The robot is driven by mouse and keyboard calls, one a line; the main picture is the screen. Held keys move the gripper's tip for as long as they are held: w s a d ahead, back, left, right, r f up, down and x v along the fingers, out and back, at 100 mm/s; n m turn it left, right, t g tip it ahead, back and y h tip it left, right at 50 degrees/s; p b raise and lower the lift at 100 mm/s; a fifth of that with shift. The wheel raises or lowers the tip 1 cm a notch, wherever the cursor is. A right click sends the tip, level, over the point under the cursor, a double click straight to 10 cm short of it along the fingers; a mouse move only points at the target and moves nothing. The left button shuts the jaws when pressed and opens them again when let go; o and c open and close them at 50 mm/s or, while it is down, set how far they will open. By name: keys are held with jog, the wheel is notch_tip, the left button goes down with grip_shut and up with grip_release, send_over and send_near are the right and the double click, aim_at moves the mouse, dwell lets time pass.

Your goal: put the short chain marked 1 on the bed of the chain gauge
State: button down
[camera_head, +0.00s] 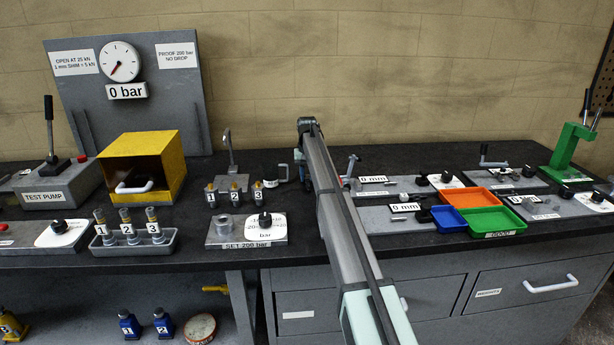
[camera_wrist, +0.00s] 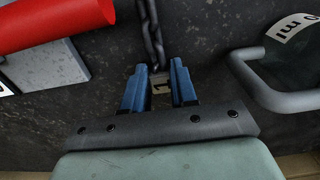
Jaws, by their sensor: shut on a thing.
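In the wrist view my gripper (camera_wrist: 159,70) has its two blue fingers closed on the tag end of a dark short chain (camera_wrist: 150,30). The pale tag (camera_wrist: 161,89) between the fingers carries a 1. The links run away from the fingers toward the top of the picture. In the head view my arm hides the gripper and the chain. Two bench fixtures right of my arm carry "0 mm" displays, a rear one (camera_head: 373,179) and a front one (camera_head: 405,207). I cannot tell which is the chain gauge; its bed is not clear.
A red cylinder (camera_wrist: 50,22) and a grey bent bar (camera_wrist: 265,85) flank the chain in the wrist view. Blue (camera_head: 448,218), orange (camera_head: 468,198) and green (camera_head: 495,221) trays lie right of my arm. A "SET 200 bar" fixture (camera_head: 222,233) stands left.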

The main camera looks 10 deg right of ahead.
aim_at(307, 178)
jog(key=c, duration=0.9)
grip_release()
notch_tip(307, 178, up, 12)
jog(key=shift+f, duration=0.25)
jog(key=shift+o, duration=0.5)
jog(key=shift+r, duration=0.35)
